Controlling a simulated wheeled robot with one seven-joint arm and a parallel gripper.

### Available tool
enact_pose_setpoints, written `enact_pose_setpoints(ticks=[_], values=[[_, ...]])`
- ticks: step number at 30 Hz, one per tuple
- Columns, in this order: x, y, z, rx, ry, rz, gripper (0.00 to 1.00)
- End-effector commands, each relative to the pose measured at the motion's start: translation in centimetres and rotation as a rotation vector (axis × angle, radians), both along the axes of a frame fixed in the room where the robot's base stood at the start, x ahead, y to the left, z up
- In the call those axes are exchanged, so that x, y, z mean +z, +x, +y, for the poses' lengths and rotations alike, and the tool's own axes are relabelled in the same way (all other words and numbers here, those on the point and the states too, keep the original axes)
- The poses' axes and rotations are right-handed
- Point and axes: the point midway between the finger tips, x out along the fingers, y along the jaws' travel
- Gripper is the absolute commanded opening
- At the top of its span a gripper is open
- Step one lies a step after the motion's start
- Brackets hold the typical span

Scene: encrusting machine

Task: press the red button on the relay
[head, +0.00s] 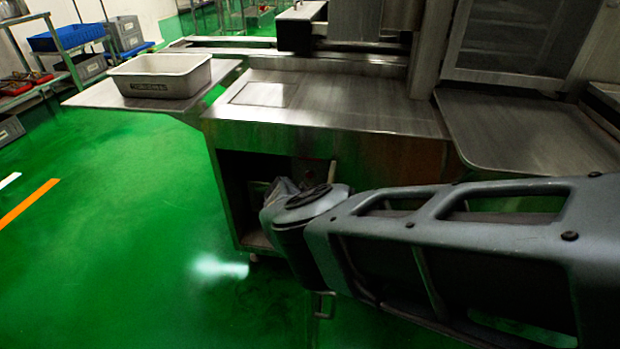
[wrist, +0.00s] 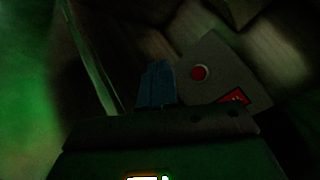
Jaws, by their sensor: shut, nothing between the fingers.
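The relay (wrist: 228,62) is a grey plate in the wrist view, tilted in the picture, right of centre. Its round red button (wrist: 200,73) has a pale rim and sits near the plate's left side. A red switch-like part (wrist: 235,97) is lower on the plate, partly cut off by the dark gripper body. My gripper (wrist: 156,66) shows as blue fingers, shut and empty, left of the red button. In the picture there is a gap between the fingers and the button; depth is hard to judge. In the head view my arm hides the gripper.
A steel machine table (head: 350,105) has an open dark compartment (head: 240,195) below, with my arm in front of it. A white bin (head: 160,78) stands on a side shelf (head: 95,95). A steel side table (head: 525,135) is at right. Green floor (head: 110,220) is clear at left.

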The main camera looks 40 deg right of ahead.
Motion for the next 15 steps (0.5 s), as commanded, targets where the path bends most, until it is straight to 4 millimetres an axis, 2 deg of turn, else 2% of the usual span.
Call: enact_pose_setpoints(ticks=[4, 15], values=[[-0.6, 1.1, -1.4, -0.003, 0.001, -0.002, 0.00], [-0.6, 3.6, -4.6, -0.001, 0.002, -0.003, 0.00]])
